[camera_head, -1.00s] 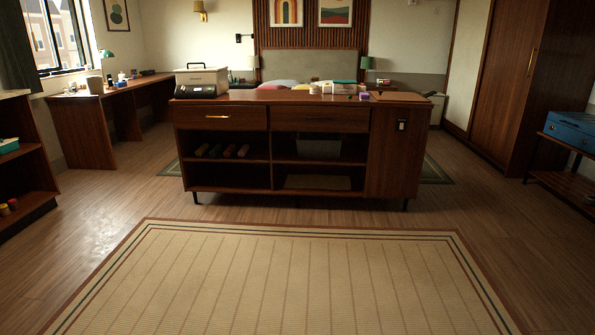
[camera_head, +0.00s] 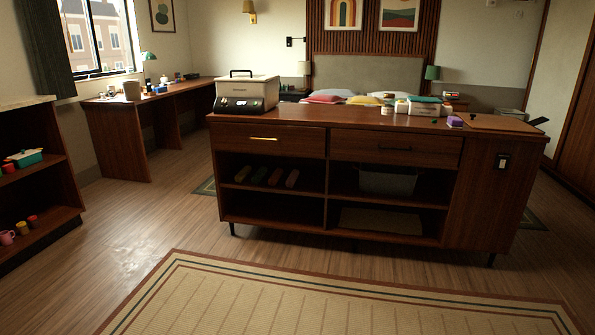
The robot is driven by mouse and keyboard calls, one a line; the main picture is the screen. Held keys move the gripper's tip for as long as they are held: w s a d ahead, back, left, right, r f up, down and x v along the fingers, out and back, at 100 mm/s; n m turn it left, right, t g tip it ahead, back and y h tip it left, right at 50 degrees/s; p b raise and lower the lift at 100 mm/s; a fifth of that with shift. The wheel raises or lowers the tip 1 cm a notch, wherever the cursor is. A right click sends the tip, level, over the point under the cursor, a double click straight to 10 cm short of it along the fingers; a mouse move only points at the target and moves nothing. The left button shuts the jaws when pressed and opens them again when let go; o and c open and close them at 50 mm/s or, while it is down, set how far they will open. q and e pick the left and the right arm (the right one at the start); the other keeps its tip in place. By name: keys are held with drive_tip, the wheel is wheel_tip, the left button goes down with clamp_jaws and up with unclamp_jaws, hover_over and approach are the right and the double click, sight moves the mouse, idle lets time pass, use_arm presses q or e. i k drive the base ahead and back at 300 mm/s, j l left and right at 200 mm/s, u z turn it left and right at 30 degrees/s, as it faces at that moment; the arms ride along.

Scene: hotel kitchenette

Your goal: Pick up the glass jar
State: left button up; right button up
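I cannot make out a glass jar for certain. A cluster of small items stands on the right half of the wooden island's top (camera_head: 320,118). It includes a small pale container (camera_head: 387,110), a whitish box (camera_head: 424,109) with something teal on it, and a purple block (camera_head: 455,122). They are too small and far off to tell whether one is a glass jar. Neither of my grippers is in view.
A boxy appliance (camera_head: 247,93) stands on the island's left end, and a board (camera_head: 500,124) lies at its right. A striped rug (camera_head: 330,305) lies in front. Open shelves (camera_head: 35,165) are at the left, a desk (camera_head: 118,107) behind them. The floor between is clear.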

sight(388, 110)
drive_tip(key=i+z, duration=0.15)
drive_tip(key=i, duration=0.4)
drive_tip(key=i+j+z, duration=0.1)
drive_tip(key=i, duration=0.4)
drive_tip(key=i+j+z, duration=0.15)
drive_tip(key=i, duration=0.4)
